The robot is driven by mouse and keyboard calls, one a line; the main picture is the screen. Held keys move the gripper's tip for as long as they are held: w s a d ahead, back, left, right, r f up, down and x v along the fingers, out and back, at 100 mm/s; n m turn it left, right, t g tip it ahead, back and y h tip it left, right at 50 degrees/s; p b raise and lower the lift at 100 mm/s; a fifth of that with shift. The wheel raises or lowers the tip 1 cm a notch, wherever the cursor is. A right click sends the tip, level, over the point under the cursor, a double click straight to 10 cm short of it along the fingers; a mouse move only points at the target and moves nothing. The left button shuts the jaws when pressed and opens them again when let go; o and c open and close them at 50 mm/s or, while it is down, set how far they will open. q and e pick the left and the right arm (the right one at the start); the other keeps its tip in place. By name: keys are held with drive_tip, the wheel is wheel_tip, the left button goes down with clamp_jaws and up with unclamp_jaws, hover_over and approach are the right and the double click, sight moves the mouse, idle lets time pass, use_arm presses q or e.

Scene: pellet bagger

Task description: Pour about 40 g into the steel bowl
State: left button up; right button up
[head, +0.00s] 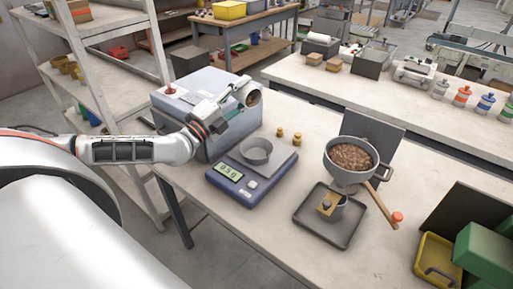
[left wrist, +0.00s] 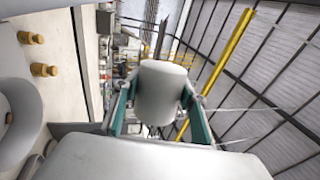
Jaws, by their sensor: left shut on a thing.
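The steel bowl (head: 257,152) stands on the pan of a blue scale (head: 227,185), whose small green display I cannot read surely. My left gripper (head: 240,98) is shut on a grey cup (head: 247,90), up and to the left of the bowl and apart from it. The cup is tilted, with its brownish mouth toward the right; I cannot tell how much is in it. In the left wrist view the cup (left wrist: 160,92) sits between the two green-sided fingers. My right gripper is not in view.
A grey box machine (head: 205,120) stands behind the scale. A pot of brown pellets (head: 350,157) stands above a dark tray (head: 330,225) at right. A yellow bin (head: 437,262) and green box stand at the right edge.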

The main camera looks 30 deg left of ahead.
use_arm(q)
drive_tip(key=shift+d+f+m, duration=0.15)
drive_tip(key=shift+m, duration=0.35)
idle(0.3)
drive_tip(key=shift+s+d+f+m+h, duration=0.1)
drive_tip(key=shift+f+m+h, duration=0.15)
drive_tip(key=shift+m+h, duration=0.25)
idle(0.5)
drive_tip(key=shift+f+m, duration=0.15)
drive_tip(key=shift+m, duration=0.15)
drive_tip(key=shift+d+f+m+h, duration=0.15)
drive_tip(key=shift+m+h, duration=0.15)
drive_tip(key=shift+m, duration=0.1)
idle(0.6)
drive_tip(key=shift+s+d+f+m, duration=0.1)
drive_tip(key=shift+f+m, duration=0.05)
drive_tip(key=shift+m, duration=0.25)
drive_tip(key=shift+d+f+m, duration=0.15)
drive_tip(key=shift+f+m, duration=0.05)
drive_tip(key=shift+m, duration=0.2)
idle(0.6)
drive_tip(key=shift+h, duration=0.3)
idle(0.5)
drive_tip(key=shift+d+f+m, duration=0.1)
drive_tip(key=shift+f+m, duration=0.05)
drive_tip(key=shift+m, duration=0.25)
